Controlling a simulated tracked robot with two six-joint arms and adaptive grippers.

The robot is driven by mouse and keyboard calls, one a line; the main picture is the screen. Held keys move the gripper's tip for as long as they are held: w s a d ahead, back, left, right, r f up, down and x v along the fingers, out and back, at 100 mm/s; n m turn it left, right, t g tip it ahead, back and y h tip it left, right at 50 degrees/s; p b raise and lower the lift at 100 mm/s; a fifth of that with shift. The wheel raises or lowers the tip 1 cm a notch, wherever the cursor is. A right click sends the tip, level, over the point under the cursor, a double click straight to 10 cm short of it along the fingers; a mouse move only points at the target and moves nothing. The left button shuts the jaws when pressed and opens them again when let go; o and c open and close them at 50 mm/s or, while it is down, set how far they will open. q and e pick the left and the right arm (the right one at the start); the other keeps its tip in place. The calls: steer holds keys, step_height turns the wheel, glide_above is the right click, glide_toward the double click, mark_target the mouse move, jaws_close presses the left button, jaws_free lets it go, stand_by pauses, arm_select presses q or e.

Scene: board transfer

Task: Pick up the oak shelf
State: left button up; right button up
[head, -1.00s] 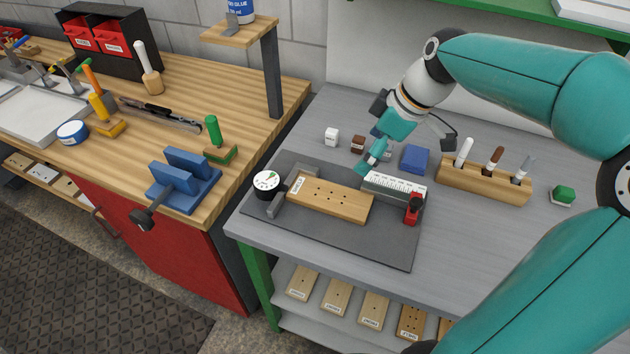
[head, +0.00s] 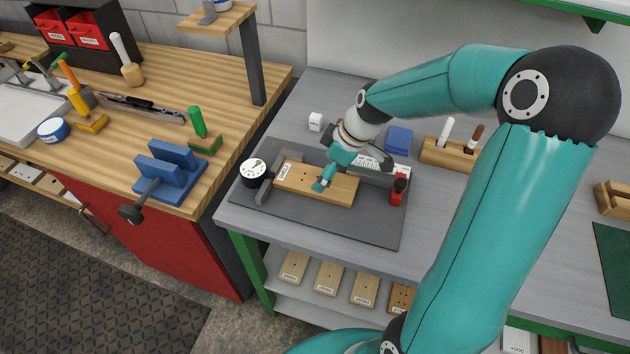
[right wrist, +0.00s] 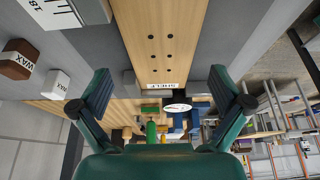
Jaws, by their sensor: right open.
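The oak shelf (head: 302,180) is a light wooden board with drilled holes and a white label at its left end. It lies on a dark grey mat (head: 337,222) on the grey bench. In the right wrist view the shelf (right wrist: 155,35) runs up from the picture's middle, with its SHELF label facing the camera. My right gripper (head: 324,178) is over the shelf and hides part of it. In the right wrist view its fingers (right wrist: 160,92) are wide apart, one to each side of the board's line, with nothing between them. My left gripper is not in view.
A round dial gauge (head: 253,172) stands at the shelf's left end. A white ruler scale (head: 372,163) and a red clamp (head: 398,190) are behind and right. A blue block (head: 398,140) and a wooden tool holder (head: 446,153) stand further back. The mat's front is clear.

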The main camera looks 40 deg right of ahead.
steer(key=shift+p+x, duration=0.3)
steer(key=shift+x, duration=1.55)
steer(key=shift+s, duration=0.2)
steer(key=c, duration=1.2)
step_height(320, 180, up, 20)
steer(key=shift+r+b, duration=0.1)
steer(key=shift+b, duration=0.35)
steer(key=shift+a, duration=0.1)
